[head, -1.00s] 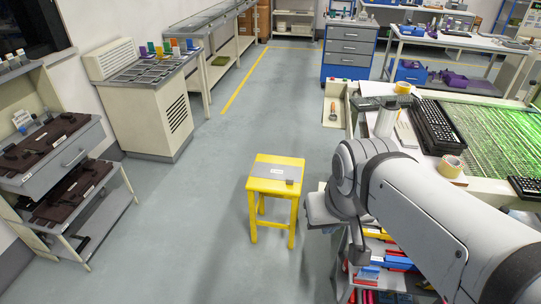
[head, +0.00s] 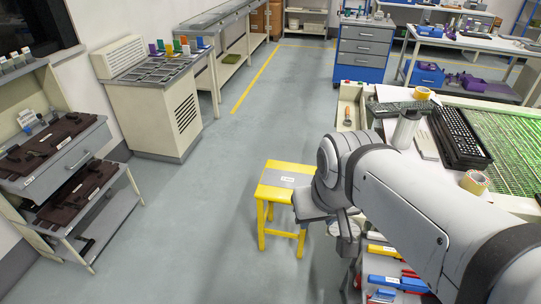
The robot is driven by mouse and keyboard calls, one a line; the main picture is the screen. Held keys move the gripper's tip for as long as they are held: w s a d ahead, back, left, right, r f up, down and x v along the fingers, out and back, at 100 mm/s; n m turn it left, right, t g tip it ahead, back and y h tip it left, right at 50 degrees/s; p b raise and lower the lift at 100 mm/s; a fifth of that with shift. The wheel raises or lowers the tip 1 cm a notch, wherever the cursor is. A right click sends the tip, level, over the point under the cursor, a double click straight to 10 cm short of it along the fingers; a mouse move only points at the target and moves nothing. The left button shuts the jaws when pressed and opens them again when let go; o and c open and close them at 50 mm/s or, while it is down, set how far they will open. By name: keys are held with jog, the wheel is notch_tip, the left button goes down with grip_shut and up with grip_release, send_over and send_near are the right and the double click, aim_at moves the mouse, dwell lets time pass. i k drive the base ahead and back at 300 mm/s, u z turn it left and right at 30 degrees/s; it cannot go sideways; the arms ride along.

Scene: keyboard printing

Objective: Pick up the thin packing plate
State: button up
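A thin grey plate (head: 283,180) with a small white label lies flat on top of the yellow stool (head: 265,193). I cannot tell for sure that it is the packing plate. My arm's wrist covers the right part of the stool top and the plate's right end. My gripper (head: 346,226) is mostly hidden below the wrist, just right of the stool. Only a dark part of it shows. Its fingers cannot be made out, nor whether it holds anything.
At right stands a bench with a black keyboard (head: 460,137), tape rolls (head: 474,182) and a green-lined surface. Coloured tools (head: 400,282) lie on a shelf below. At left are a cart with brown trays (head: 50,140) and a beige cabinet (head: 160,110). The floor left of the stool is clear.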

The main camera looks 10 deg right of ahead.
aim_at(276, 178)
jog(key=u, duration=0.25)
jog(key=i, duration=1.45)
jog(key=z, duration=0.45)
